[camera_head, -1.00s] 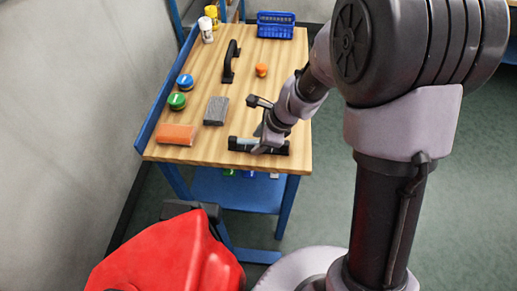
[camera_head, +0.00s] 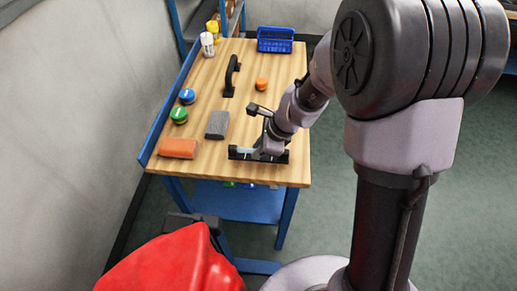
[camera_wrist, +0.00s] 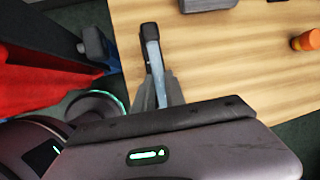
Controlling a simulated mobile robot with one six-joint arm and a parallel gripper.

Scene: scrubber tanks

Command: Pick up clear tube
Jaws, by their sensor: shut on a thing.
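The clear tube (camera_head: 241,152) shows a pale blue see-through body between dark ends, lying crosswise near the front edge of the wooden table. In the wrist view its body (camera_wrist: 153,52) and one dark rounded end point up the picture. My gripper (camera_head: 267,151) is shut around the tube's middle, hiding that part. The dark jaws (camera_wrist: 160,96) also show in the wrist view, with the tube between them. I cannot tell whether the tube touches the table.
An orange block (camera_head: 179,148), a grey block (camera_head: 217,124), a green lid (camera_head: 179,115) and a blue lid (camera_head: 187,96) lie left of my gripper. Farther back are a black handle (camera_head: 231,76), an orange knob (camera_head: 262,84), a white bottle (camera_head: 208,43) and a blue basket (camera_head: 275,40).

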